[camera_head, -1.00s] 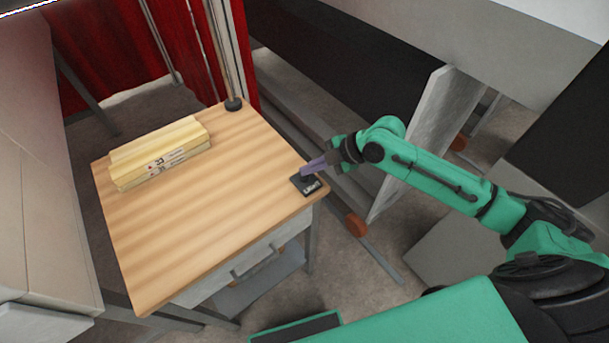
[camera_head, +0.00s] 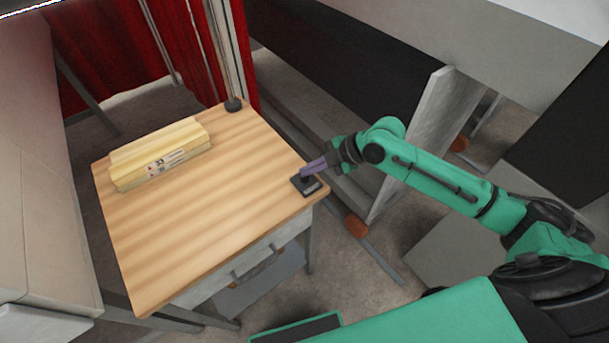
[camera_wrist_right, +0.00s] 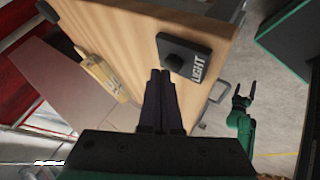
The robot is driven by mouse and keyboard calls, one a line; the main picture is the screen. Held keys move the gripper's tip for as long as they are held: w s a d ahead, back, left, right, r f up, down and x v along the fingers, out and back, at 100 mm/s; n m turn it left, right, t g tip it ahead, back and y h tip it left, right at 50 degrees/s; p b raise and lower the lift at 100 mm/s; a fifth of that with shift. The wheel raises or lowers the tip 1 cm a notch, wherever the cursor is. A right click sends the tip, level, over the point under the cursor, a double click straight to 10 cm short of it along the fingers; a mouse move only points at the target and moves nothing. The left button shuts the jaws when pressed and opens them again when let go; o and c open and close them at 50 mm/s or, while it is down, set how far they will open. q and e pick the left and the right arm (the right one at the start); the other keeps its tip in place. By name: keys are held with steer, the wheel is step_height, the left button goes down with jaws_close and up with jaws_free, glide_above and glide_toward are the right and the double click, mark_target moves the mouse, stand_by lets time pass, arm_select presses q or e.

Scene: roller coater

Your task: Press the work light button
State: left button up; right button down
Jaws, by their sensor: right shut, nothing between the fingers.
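The work light button is a small black box (camera_head: 312,188) on the right corner of the wooden table. In the right wrist view the box (camera_wrist_right: 200,50) shows a white LIGHT label and a round black knob (camera_wrist_right: 176,62). My right gripper (camera_head: 304,173) is shut and empty, its purple-grey fingers pointing at the knob. In the right wrist view its fingertips (camera_wrist_right: 160,74) appear right beside the knob; I cannot tell whether they touch it. My left gripper (camera_wrist_right: 243,97) shows small in the right wrist view, fingers spread, away from the table.
A stack of yellow packs (camera_head: 160,155) lies on the left of the wooden table (camera_head: 200,220). A black round base with a pole (camera_head: 233,104) stands at the table's far corner. A grey panel (camera_head: 420,140) stands behind my right forearm. The table's middle is clear.

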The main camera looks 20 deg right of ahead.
mark_target(309, 177)
steer(key=shift+f, duration=0.1)
stand_by(0.5)
steer(key=shift+f, duration=0.35)
steer(key=shift+r, duration=0.45)
step_height(309, 177, up, 6)
steer(key=p, duration=0.5)
steer(key=shift+p, duration=0.3)
